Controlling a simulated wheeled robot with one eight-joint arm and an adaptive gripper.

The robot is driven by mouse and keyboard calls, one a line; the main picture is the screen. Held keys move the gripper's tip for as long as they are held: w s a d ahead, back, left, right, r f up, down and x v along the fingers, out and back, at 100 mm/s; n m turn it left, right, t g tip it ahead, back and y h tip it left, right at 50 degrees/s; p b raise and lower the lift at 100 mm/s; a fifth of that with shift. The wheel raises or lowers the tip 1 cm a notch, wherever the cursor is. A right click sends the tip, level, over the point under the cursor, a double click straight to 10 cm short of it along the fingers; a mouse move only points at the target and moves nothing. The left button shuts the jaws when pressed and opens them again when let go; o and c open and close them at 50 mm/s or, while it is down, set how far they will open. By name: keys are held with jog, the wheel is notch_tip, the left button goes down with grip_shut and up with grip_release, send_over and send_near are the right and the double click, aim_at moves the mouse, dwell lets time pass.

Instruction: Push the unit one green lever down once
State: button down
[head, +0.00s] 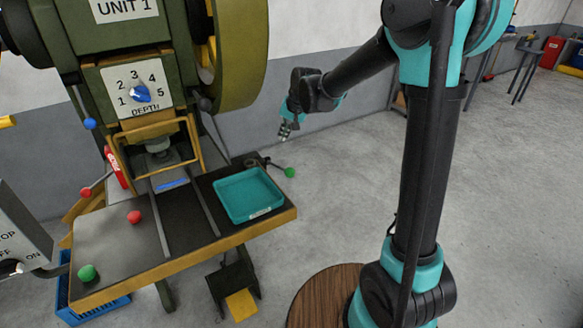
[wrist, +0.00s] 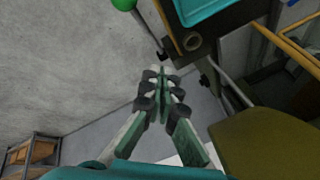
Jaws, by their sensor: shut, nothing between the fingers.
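The UNIT 1 press (head: 155,100) stands at the left of the head view. A lever with a green ball knob (head: 290,172) sticks out from the right side of its table, past the teal tray. The green knob also shows at the top edge of the wrist view (wrist: 124,4), cut off by the frame. My gripper (head: 284,133) hangs in the air above and behind the lever knob, apart from it. In the wrist view my gripper (wrist: 161,75) has its fingers together and holds nothing.
A teal tray (head: 248,194) sits on the press table, with a small ring (wrist: 193,40) beside it. A red-knobbed lever (head: 86,192), a red button (head: 134,217) and a green button (head: 87,273) are at the left.

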aim_at(292, 170)
jog(key=shift+f, duration=0.15)
jog(key=shift+s+d+f, duration=0.25)
jog(key=shift+s+f, duration=0.2)
jog(key=shift+f, duration=0.85)
jog(key=shift+s+d+f, duration=0.3)
jog(key=shift+s+f, duration=0.15)
jog(key=shift+f, duration=0.9)
jog(key=shift+s+d+f, duration=0.25)
jog(key=shift+s+f, duration=0.2)
jog(key=shift+f, duration=0.85)
jog(key=shift+s+d+f, duration=0.1)
jog(key=shift+f, duration=0.3)
jog(key=shift+s+d+f, duration=0.15)
jog(key=shift+s+f, duration=0.1)
jog(key=shift+f, duration=0.5)
jog(key=shift+s+d+f, duration=0.2)
jog(key=shift+s+f, duration=0.05)
jog(key=shift+f, duration=0.55)
jog(key=shift+s+d+f, duration=0.15)
jog(key=shift+s+f, duration=0.1)
jog(key=shift+f, duration=0.5)
dwell(1.2)
